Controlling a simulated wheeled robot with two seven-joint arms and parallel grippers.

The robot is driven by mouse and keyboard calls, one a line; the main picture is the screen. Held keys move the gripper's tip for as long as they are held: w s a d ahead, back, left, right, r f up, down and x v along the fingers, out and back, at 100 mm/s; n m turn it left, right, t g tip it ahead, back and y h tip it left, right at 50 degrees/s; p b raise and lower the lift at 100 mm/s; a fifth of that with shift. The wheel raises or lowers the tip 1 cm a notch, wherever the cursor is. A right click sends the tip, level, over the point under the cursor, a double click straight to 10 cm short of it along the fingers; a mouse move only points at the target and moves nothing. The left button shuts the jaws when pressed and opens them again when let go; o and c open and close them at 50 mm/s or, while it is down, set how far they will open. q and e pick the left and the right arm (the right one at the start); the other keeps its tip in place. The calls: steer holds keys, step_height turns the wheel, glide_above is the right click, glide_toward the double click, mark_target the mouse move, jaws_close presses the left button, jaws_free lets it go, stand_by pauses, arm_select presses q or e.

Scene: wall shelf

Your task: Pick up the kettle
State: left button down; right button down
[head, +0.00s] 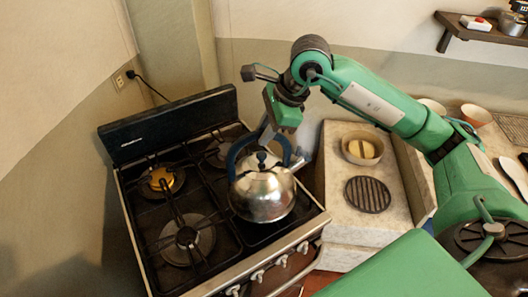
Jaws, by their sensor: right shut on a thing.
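The kettle (262,192) is a shiny steel pot with a dark blue arched handle. It is over the front right burner of the black stove (221,259); I cannot tell whether its base touches the grate. My right gripper (268,137) comes down from above and is shut on the kettle's handle. The fingertips are partly hidden by the wrist and handle. My left gripper is not in view.
To the right, a stone counter (338,222) holds a bowl (362,148) with something yellow in it and a round dark grate (367,194). A wall shelf (480,32) with small items is at the upper right. The other burners hold no pots.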

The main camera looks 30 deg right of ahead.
step_height(320, 180, up, 20)
steer(key=b, duration=0.3)
stand_by(0.5)
